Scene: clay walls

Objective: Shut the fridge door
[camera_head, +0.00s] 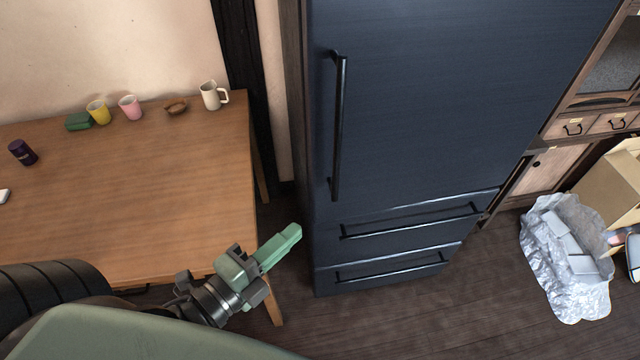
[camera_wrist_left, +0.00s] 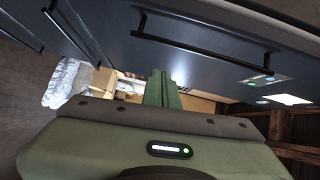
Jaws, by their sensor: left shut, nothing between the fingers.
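The fridge door (camera_head: 430,110) is a tall dark blue panel with a long black vertical handle (camera_head: 338,125) near its left edge. It looks flush above the two fridge drawers (camera_head: 400,240), and no open gap shows. My left gripper (camera_head: 292,233) is shut and empty, just left of the fridge's lower left edge and apart from the handle. In the left wrist view, its green fingers (camera_wrist_left: 163,88) are together, and the dark fridge front (camera_wrist_left: 120,45) with its handle (camera_wrist_left: 200,45) runs across the top. My right gripper is not in view.
A wooden table (camera_head: 130,190) stands left of the fridge, partly beneath my left arm. Mugs and small items line its back. A crumpled silver bag (camera_head: 568,260) and a cardboard box (camera_head: 610,185) are on the right. The floor (camera_head: 400,320) before the fridge is clear.

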